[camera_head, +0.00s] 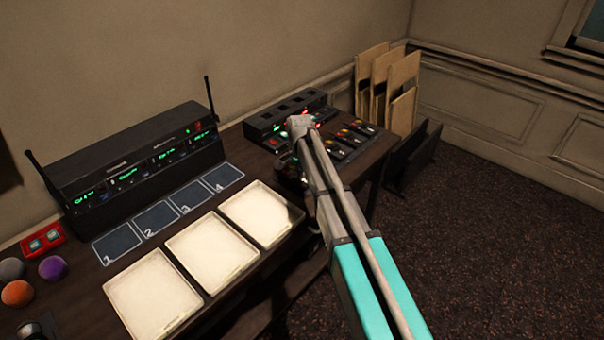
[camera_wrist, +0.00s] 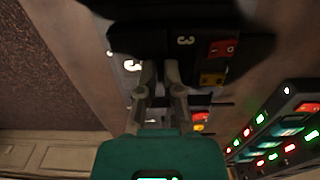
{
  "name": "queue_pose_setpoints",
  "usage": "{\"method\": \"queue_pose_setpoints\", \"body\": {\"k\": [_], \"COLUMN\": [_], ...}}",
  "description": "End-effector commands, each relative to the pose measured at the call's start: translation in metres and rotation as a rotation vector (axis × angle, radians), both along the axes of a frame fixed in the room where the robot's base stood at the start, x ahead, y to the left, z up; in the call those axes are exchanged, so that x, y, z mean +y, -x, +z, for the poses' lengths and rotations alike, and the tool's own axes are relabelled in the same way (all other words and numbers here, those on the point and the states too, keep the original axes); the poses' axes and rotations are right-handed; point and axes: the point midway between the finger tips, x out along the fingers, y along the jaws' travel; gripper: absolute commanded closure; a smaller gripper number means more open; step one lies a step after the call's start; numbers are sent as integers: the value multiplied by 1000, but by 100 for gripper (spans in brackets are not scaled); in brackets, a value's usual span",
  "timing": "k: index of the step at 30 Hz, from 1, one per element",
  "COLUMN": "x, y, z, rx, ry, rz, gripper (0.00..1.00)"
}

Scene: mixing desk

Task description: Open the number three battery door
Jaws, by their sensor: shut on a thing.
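In the wrist view a black unit marked 3 (camera_wrist: 218,47) fills the top, with a red switch and a yellow part at its right side. My gripper (camera_wrist: 160,68) is shut with its fingertips at the lower edge of this black unit. The fingers hide what lies between them, so I cannot tell the battery door apart from the unit's body. A second white 3 shows just left of the fingers. In the head view my gripper (camera_head: 300,126) is over the group of black units at the desk's far right end, and my arm hides part of them.
A black rack (camera_head: 285,115) with green lights stands behind the units. More units with red and yellow switches (camera_head: 350,136) lie right of my gripper. A receiver (camera_head: 135,165) with antennas, numbered squares (camera_head: 157,217) and white trays (camera_head: 211,250) fill the desk's left. Wooden panels (camera_head: 402,95) lean behind.

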Motion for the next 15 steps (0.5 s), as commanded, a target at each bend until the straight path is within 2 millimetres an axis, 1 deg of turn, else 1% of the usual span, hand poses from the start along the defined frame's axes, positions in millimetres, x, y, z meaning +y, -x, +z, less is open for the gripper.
{"method": "queue_pose_setpoints", "body": {"k": [3, 4, 8, 15], "x": [0, -9, -3, -3], "y": [0, 1, 1, 3], "z": [0, 0, 0, 2], "rx": [0, 0, -2, -32], "ry": [0, 0, -3, -43], "rz": [0, -3, 0, -1], "gripper": [100, 100, 100, 100]}}
